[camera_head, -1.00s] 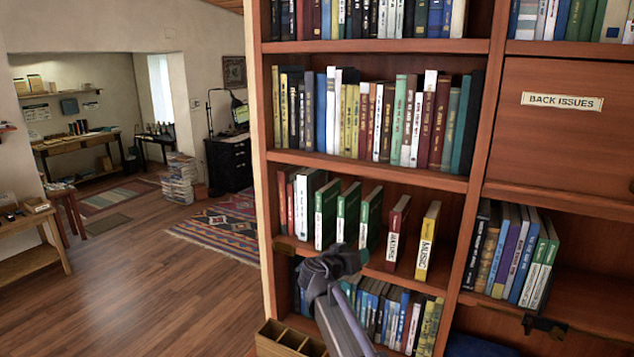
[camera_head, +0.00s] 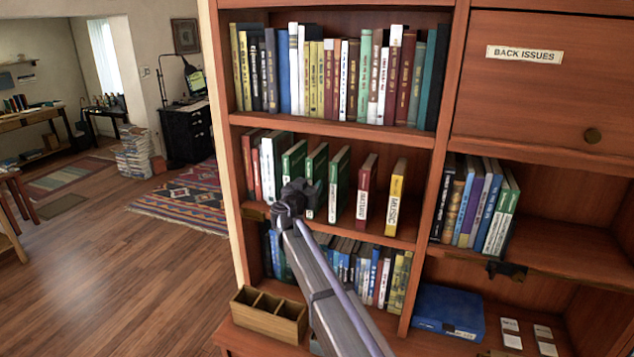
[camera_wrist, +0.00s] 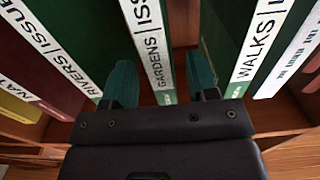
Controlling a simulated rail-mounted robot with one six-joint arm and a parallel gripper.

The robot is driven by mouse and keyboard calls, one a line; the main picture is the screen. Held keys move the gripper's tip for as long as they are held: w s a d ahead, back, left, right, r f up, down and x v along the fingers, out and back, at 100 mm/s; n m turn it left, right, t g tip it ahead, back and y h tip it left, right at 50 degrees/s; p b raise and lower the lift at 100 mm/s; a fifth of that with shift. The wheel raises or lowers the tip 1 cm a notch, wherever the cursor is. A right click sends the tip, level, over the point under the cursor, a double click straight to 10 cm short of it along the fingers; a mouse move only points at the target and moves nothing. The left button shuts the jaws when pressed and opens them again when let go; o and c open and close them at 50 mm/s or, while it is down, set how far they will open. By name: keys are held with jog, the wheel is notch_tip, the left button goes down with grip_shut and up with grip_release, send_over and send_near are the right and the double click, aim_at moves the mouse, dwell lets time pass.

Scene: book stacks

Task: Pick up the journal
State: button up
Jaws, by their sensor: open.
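Three green journals with white spine labels stand upright on the middle shelf. In the wrist view they read RIVERS (camera_wrist: 62,50), GARDENS (camera_wrist: 152,45) and WALKS (camera_wrist: 258,45). My gripper (camera_wrist: 160,78) is open and empty, its two teal fingers on either side of the lower GARDENS spine. I cannot tell whether they touch it. In the head view my gripper (camera_head: 297,192) is in front of the green journals, covering part of their lower spines; its fingers are hidden there. The middle green journal (camera_head: 317,165) stands with gaps beside it.
A red book (camera_head: 366,190) and a yellow MUSIC book (camera_head: 395,200) stand to the right. White and red books stand close on the left. The shelf above (camera_head: 330,130) and a packed row below bound the space. A wooden divided box (camera_head: 262,318) sits lower down.

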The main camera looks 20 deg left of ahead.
jog(key=w, duration=0.4)
jog(key=shift+w+f, duration=0.1)
jog(key=shift+f, duration=0.15)
jog(key=shift+s, duration=0.2)
jog(key=shift+c, duration=0.2)
grip_shut()
